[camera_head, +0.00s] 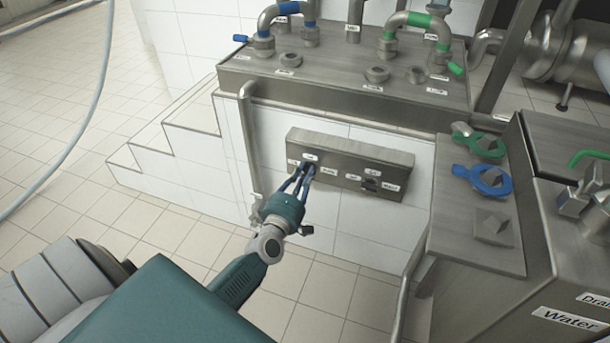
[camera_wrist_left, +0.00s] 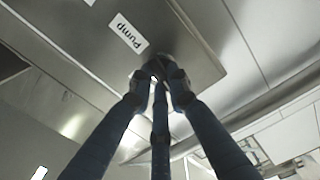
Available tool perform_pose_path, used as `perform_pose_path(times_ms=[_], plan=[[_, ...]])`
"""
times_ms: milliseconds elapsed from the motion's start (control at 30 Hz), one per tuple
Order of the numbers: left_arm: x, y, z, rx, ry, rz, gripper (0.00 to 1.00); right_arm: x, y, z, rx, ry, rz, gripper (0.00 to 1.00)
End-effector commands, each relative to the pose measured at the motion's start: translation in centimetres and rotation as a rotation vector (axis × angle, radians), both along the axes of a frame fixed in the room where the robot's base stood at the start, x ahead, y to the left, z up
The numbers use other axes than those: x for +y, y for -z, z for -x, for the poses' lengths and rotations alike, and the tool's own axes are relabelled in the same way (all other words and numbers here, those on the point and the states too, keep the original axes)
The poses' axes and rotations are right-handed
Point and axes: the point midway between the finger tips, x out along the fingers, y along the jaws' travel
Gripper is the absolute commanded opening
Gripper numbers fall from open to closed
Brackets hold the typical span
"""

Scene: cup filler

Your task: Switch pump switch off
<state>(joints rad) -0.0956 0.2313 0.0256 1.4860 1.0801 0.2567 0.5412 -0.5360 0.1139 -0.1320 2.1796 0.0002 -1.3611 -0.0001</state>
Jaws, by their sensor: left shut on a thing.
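The steel switch panel (camera_head: 345,148) is mounted on the white tiled wall, with small labels on its face. My left gripper (camera_head: 306,171) reaches its left part, fingers around the left switch, which they mostly hide. In the left wrist view my left gripper (camera_wrist_left: 158,76) is shut with its fingertips together on the dark pump switch. The "Pump" label (camera_wrist_left: 127,33) is beside the fingertips on the panel face. How far the switch is turned cannot be told. A second dark switch (camera_head: 370,185) sits on the right part of the panel. My right gripper is not seen.
A steel counter (camera_head: 330,95) with blue and green handled pipes stands above the panel. A vertical pipe (camera_head: 247,135) runs left of my gripper. At the right is a steel cabinet with a green wrench (camera_head: 481,144) and a blue wrench (camera_head: 484,179). The floor below is clear.

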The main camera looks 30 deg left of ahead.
Motion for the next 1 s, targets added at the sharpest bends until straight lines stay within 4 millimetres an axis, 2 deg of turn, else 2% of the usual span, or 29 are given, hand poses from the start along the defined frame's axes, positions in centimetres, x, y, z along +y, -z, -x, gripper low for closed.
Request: perform_pose_path(times_ms=[200, 433, 967, 1000], plan=[[0.1, 0.3, 0.1, -0.027, -0.001, 0.124, 0.00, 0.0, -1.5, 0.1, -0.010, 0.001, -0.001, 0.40], [0.1, 0.3, 0.1, -0.043, -0.001, 0.193, 0.00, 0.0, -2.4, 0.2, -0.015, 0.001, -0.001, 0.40], [0.1, 0.3, 0.1, -0.048, -0.001, 0.215, 0.00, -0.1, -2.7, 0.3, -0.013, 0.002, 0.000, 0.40], [0.1, 0.3, 0.1, -0.048, -0.001, 0.215, 0.22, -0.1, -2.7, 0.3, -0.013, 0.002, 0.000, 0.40]])
